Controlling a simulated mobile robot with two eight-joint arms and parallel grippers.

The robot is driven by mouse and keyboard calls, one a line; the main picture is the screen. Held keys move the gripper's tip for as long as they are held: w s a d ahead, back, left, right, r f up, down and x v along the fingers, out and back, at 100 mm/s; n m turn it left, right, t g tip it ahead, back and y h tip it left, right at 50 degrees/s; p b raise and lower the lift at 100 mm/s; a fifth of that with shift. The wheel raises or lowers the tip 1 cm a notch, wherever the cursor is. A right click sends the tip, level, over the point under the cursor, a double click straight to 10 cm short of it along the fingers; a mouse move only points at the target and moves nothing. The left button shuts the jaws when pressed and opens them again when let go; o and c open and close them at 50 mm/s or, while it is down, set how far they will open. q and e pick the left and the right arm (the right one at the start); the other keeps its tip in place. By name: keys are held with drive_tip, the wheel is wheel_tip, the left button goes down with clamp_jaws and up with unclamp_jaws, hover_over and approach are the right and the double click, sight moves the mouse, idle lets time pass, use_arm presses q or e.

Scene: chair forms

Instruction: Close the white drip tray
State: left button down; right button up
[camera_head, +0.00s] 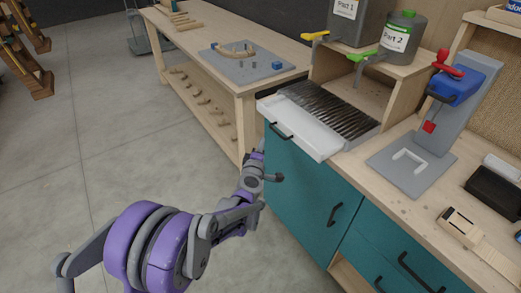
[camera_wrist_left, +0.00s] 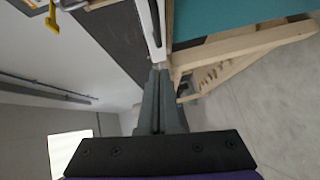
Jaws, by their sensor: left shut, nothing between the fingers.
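The white drip tray (camera_head: 312,137) sticks out past the front edge of the counter, under the shelf with the containers. Its dark slotted grille (camera_head: 330,108) lies behind the white front part, and a black handle (camera_head: 281,130) is on its front. My left gripper (camera_head: 257,155) is shut and empty, below and just left of the tray front, by the teal cabinet. In the left wrist view the shut fingertips (camera_wrist_left: 160,68) point toward the tray's white edge (camera_wrist_left: 147,22). A small gap or contact there cannot be told. My right gripper is not in view.
Two grey containers, Part 1 (camera_head: 346,15) and Part 2 (camera_head: 402,38), stand on a wooden shelf with yellow and green taps above the tray. A blue and grey press (camera_head: 458,85) stands right. A wooden workbench (camera_head: 240,85) is behind left.

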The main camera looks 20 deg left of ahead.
sight(296, 126)
use_arm(q)
drive_tip(key=w+d+f, duration=0.1)
drive_tip(key=w+d, duration=0.1)
drive_tip(key=w, duration=0.4)
drive_tip(key=shift+w, duration=0.15)
drive_tip(key=shift+f, duration=0.1)
drive_tip(key=w+d+b, duration=0.1)
drive_tip(key=w+d, duration=0.1)
drive_tip(key=w+d+b, duration=0.1)
drive_tip(key=w+d, duration=0.1)
drive_tip(key=w, duration=0.1)
drive_tip(key=w+d+b, duration=0.1)
drive_tip(key=w+d, duration=0.1)
drive_tip(key=w, duration=0.1)
drive_tip(key=shift+w+d+f+b, duration=0.1)
drive_tip(key=shift+w+d+b, duration=0.1)
drive_tip(key=shift+d+b, duration=0.2)
drive_tip(key=shift+w+d, duration=0.15)
drive_tip(key=shift+w, duration=0.05)
drive_tip(key=shift+r, duration=0.2)
